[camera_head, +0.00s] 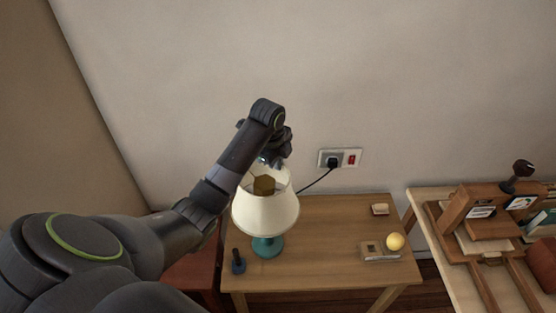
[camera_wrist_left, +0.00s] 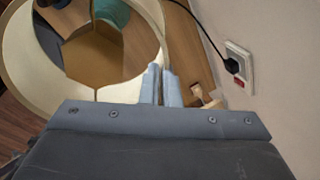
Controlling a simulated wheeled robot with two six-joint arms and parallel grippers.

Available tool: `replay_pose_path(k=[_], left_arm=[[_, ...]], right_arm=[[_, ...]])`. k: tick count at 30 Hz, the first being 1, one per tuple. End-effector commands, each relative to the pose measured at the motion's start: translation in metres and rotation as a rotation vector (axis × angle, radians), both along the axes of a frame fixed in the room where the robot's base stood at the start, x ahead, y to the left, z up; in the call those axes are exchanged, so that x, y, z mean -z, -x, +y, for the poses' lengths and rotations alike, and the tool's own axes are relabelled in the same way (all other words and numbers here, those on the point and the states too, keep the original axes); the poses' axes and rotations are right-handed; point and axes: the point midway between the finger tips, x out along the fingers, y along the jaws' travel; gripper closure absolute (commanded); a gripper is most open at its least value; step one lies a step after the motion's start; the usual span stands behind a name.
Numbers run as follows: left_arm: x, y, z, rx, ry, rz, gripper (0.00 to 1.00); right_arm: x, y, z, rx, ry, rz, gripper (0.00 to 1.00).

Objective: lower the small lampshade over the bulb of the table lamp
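The small cream lampshade (camera_head: 266,215) is upright above the teal lamp base (camera_head: 267,246) on the wooden side table. My left gripper (camera_head: 274,163) is at the shade's top rim. In the left wrist view its two fingers (camera_wrist_left: 162,88) are close together with the rim of the shade (camera_wrist_left: 25,62) between them. A brown hexagonal piece (camera_wrist_left: 97,55) with thin bars shows inside the shade's opening. Part of the teal base (camera_wrist_left: 115,12) shows beyond it. I cannot make out the bulb, or how far the shade is around it. My right gripper is out of view.
The side table (camera_head: 335,215) also holds a dark blue bottle-like object (camera_head: 238,262), a yellow ball (camera_head: 395,241) on a small block, and a small wooden piece (camera_head: 380,209). A wall socket (camera_head: 340,158) with a black cord is behind. A cluttered second table (camera_head: 425,202) stands right.

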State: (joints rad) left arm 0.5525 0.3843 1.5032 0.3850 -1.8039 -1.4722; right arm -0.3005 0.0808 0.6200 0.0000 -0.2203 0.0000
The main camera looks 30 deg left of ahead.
Motion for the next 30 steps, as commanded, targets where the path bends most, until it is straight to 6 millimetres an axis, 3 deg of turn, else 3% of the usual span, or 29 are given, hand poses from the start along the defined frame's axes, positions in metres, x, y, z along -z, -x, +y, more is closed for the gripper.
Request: replay_pose_path(k=[30], left_arm=[[0.032, 0.0, 0.0, 0.0, 0.001, 0.001, 1.0]], right_arm=[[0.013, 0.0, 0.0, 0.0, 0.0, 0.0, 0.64]])
